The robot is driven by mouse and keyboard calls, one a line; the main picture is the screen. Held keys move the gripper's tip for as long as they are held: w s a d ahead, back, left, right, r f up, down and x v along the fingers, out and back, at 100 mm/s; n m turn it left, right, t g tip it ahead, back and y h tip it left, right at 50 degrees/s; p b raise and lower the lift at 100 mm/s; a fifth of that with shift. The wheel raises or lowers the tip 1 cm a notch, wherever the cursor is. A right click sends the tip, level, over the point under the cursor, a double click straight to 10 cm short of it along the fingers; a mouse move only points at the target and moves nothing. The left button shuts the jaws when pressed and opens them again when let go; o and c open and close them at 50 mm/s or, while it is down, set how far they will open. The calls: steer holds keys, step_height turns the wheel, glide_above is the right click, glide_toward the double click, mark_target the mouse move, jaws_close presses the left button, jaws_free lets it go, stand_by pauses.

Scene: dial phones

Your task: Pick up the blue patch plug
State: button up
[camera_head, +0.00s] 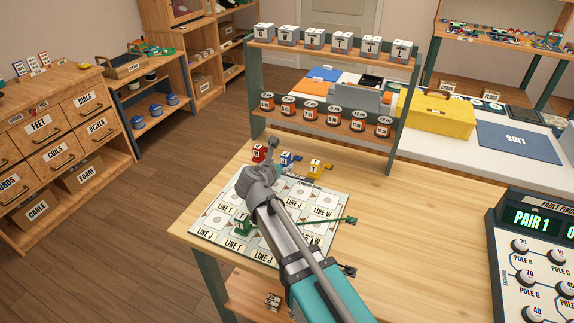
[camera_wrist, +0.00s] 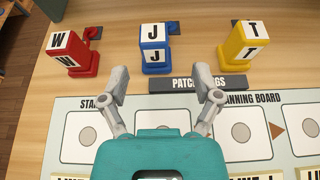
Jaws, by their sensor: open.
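The blue patch plug (camera_wrist: 154,60), marked J, stands upright on the table behind the "PATCH PLUGS" label strip (camera_wrist: 198,83). It also shows in the head view (camera_head: 286,159), small and near my gripper. A red plug (camera_wrist: 75,55) marked W is to its left, and a yellow plug (camera_wrist: 243,45) marked T is to its right. My gripper (camera_wrist: 160,84) is open and empty. Its two fingers are spread on the near side of the blue plug, apart from it, with the plug roughly centred between them in the picture.
The planning board (camera_head: 327,194) lies under my arm, with a green plug (camera_head: 242,226) standing on it and a green cord running right. A tall rack (camera_head: 393,120) with several labelled blocks and spools stands behind the plugs. The fault finder (camera_head: 535,255) is at right.

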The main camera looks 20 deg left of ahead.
mark_target(283, 161)
steer(key=shift+w, duration=0.2)
steer(key=shift+a+b+x, duration=0.15)
steer(key=shift+b+x, duration=0.25)
steer(key=shift+x, duration=0.55)
steer(key=shift+a+b+x, duration=0.2)
steer(key=shift+b+x, duration=0.2)
steer(key=shift+x, duration=1.3)
steer(key=shift+s, duration=0.1)
jaws_close()
